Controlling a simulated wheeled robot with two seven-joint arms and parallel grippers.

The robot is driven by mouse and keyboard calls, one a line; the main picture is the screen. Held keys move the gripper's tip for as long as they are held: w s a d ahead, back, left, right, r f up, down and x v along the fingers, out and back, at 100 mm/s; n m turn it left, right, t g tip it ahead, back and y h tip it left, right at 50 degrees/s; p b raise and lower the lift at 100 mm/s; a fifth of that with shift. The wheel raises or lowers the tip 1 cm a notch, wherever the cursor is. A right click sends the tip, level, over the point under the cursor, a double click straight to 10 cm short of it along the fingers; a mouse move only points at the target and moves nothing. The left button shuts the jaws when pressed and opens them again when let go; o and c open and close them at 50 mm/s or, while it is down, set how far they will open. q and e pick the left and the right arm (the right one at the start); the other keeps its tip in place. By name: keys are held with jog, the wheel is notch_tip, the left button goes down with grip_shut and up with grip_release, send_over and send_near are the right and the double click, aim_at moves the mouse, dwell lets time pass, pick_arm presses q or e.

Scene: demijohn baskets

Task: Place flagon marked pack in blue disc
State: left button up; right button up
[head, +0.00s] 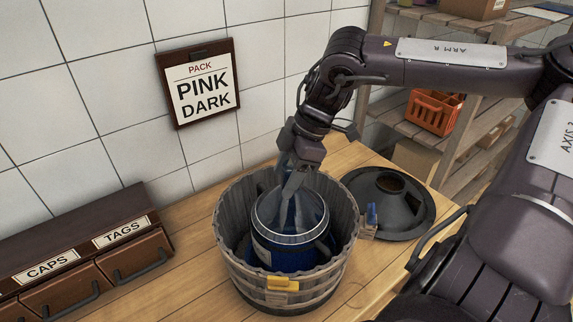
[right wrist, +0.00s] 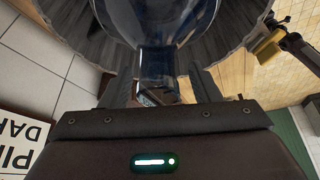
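A glass flagon (head: 290,222) with a clear shoulder and dark blue lower body stands inside a grey wooden tub (head: 236,262). A pale label partly shows on its left side. My right gripper (head: 291,185) is over the tub, at the flagon's neck. In the right wrist view the neck (right wrist: 156,65) lies between the two fingers (right wrist: 163,88), with a gap beside the right finger, so the gripper looks open. The wall sign (head: 203,85) reads PACK, PINK DARK. My left gripper is not in view.
Drawers (head: 135,253) stand left. An orange basket (head: 432,112) is on the shelves.

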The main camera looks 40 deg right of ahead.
jog(key=shift+f, duration=0.2)
jog(key=shift+d+r, duration=0.25)
jog(key=shift+r, duration=0.2)
jog(key=b+v, duration=0.2)
jog(key=v, duration=0.4)
jog(key=shift+s+r, duration=0.15)
jog(key=shift+r, duration=0.05)
jog(key=shift+d+r, duration=0.1)
jog(key=shift+r, duration=0.25)
jog(key=shift+s+f, duration=0.1)
